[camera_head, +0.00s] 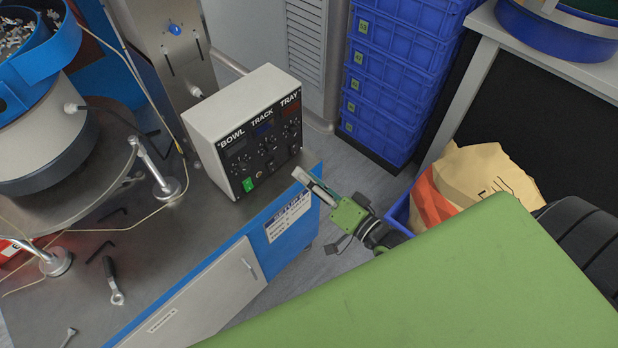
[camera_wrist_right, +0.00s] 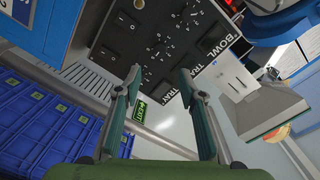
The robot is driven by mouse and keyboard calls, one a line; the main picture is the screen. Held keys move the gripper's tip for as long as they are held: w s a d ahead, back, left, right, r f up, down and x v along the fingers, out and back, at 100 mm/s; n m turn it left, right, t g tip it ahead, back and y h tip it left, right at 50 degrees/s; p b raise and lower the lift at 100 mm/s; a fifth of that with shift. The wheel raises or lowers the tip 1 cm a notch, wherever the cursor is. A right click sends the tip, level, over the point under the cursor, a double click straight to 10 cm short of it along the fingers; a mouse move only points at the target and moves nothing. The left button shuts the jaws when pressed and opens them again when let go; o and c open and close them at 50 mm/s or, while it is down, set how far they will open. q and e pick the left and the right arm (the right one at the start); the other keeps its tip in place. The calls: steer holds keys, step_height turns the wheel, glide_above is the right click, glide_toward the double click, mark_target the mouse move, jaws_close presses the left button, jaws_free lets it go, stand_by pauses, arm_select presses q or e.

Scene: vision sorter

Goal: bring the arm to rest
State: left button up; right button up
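My right gripper (camera_head: 312,184) shows in the head view just right of the grey control box (camera_head: 255,125) marked BOWL, TRACK and TRAY. It is over the edge of the blue cabinet, with floor behind it. In the right wrist view the two fingers of this gripper (camera_wrist_right: 159,76) stand apart with nothing between them. The control box (camera_wrist_right: 150,45) with its knobs lies beyond the fingertips. I cannot tell how far the fingertips are from the box. My left gripper is in neither view.
A metal workbench (camera_head: 190,235) with a bowl feeder (camera_head: 40,130) and loose tools is at left. Stacked blue crates (camera_head: 400,75) stand behind. A paper bag (camera_head: 480,180) in a blue bin is right of the gripper. Some floor (camera_head: 350,170) is clear between.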

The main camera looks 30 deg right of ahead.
stand_by(0.3)
steer(key=s+d+f+n+g+h, duration=0.1)
steer(key=s+d+f+n+g, duration=0.2)
steer(key=f, duration=0.7)
steer(key=s+d+f+g+h, duration=0.15)
steer(key=s+f, duration=0.35)
steer(key=f, duration=0.5)
steer(key=s+d+f+n+g+h, duration=0.1)
steer(key=s+f+n+g+h, duration=0.2)
steer(key=f, duration=0.7)
steer(key=s+a+f+n+g, duration=0.1)
steer(key=s+f+g, duration=0.1)
steer(key=s+f, duration=0.3)
steer(key=s+a+f+n+g, duration=0.1)
steer(key=s+f+g, duration=0.2)
steer(key=s, duration=1)
steer(key=s+a+f+n+g, duration=0.1)
steer(key=s+f+n+g, duration=0.1)
steer(key=s+f, duration=0.6)
steer(key=shift+s+g, duration=0.65)
steer(key=shift+s, duration=0.45)
